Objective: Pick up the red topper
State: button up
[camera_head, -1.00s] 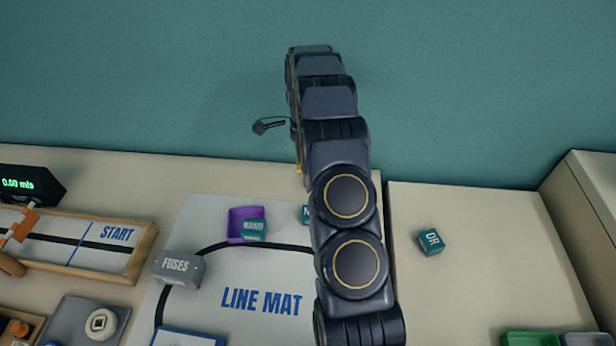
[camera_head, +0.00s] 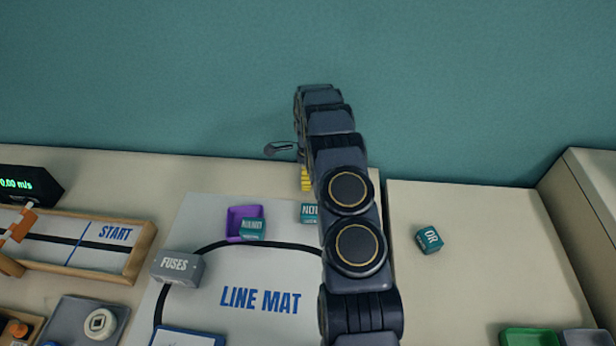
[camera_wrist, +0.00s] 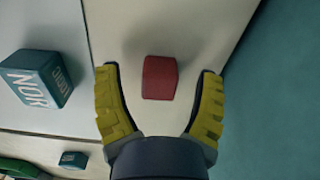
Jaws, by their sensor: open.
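The red topper (camera_wrist: 160,78) is a small red block lying on a pale surface in the wrist view. My gripper (camera_wrist: 159,69) is open, with one yellow finger on each side of the topper and a gap to both. I cannot tell its exact height above the surface. In the head view a yellow part of my gripper (camera_head: 306,180) shows near the back edge of the table, and the topper does not show there.
A teal block (camera_wrist: 37,78) stands left of the gripper. The head view shows a purple tray (camera_head: 244,212) holding a teal block, a NOT block (camera_head: 309,212), a grey FUSES box (camera_head: 177,267) and an OR block (camera_head: 429,239). A teal wall (camera_head: 480,90) rises behind.

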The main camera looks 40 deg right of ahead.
jog(key=c, duration=1)
jog(key=shift+r, duration=0.1)
